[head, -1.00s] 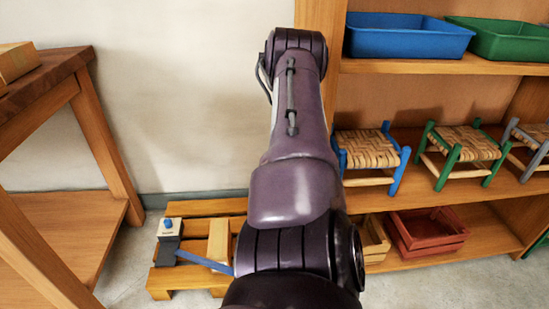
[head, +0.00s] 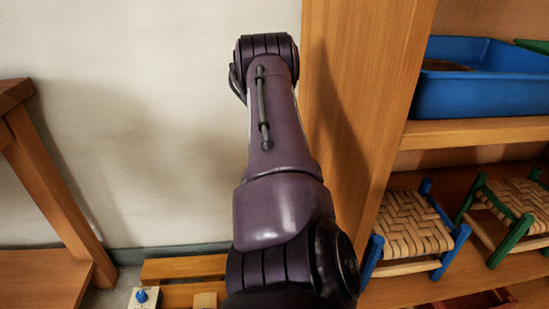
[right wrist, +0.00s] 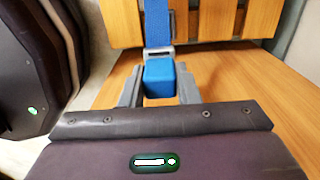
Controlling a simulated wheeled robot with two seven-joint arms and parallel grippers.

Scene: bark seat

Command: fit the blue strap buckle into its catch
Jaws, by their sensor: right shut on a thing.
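In the right wrist view a blue strap (right wrist: 159,22) runs down to a metal fitting (right wrist: 158,51) and a blue buckle block (right wrist: 159,80). My right gripper (right wrist: 158,70) is shut on this block, one grey finger on each side. The catch cannot be made out in either view now. In the head view a purple arm of mine fills the middle, and its gripper is out of sight below. My left gripper is not in view.
A small white box with a blue knob (head: 144,297) is at the lower left, by a wooden pallet (head: 185,268). A shelf unit (head: 365,130) at the right holds a blue tub (head: 480,85) and woven stools (head: 413,225). A wooden table leg (head: 50,185) stands at the left.

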